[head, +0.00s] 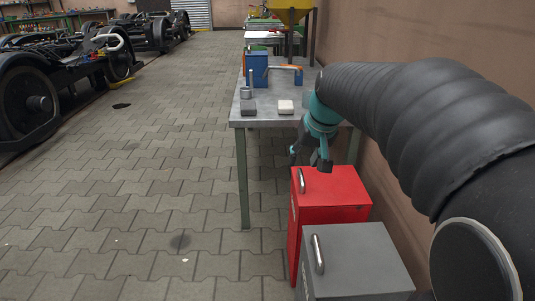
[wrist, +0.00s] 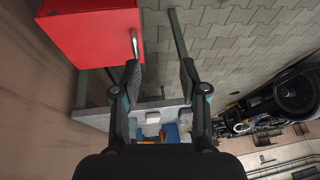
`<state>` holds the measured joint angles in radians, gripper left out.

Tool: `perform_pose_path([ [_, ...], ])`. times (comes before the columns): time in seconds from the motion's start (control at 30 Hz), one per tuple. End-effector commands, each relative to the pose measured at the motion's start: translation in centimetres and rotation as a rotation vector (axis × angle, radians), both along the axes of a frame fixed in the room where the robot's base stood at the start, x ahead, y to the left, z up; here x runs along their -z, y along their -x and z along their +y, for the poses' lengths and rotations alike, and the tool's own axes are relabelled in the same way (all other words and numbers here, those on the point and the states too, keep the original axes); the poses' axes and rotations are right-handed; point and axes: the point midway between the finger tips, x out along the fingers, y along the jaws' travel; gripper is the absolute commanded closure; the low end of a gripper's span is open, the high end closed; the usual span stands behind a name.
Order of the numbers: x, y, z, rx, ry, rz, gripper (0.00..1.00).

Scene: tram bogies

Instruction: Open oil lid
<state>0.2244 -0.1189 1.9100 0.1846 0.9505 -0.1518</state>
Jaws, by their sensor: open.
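A red box (head: 335,194) with a silver handle (head: 301,181) on its top stands on the floor. A grey box (head: 364,255) with a silver handle (head: 318,254) is in front of it. Both tops lie flat and look closed. Nothing visible marks which one is the oil lid. My gripper (head: 308,160) is open and empty, appearing just above the red box's handle in the head view. In the wrist view the open fingers (wrist: 160,68) show the red box (wrist: 88,36) at upper left. Its handle (wrist: 134,43) is beside the left fingertip, apparently not held.
A metal table (head: 265,112) behind the boxes holds a blue container (head: 256,68), a white block (head: 286,107) and a dark grey block (head: 248,108). A brown wall is close on the right. Bogies (head: 30,95) stand at left.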

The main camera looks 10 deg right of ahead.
Motion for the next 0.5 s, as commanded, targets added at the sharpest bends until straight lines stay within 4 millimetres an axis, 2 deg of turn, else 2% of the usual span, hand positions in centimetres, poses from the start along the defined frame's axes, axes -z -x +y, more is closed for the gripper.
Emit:
perform_pose_path([
  [0.03, 1.1, -1.8, -1.1, 0.012, -0.010, 0.006, 0.57],
  [0.2, 3.1, -6.7, -4.4, 0.039, -0.041, 0.012, 0.57],
  [0.33, 4.7, -9.6, -6.6, 0.054, -0.060, 0.012, 0.57],
  [0.5, 6.0, -11.7, -8.5, 0.066, -0.075, 0.013, 0.57],
])
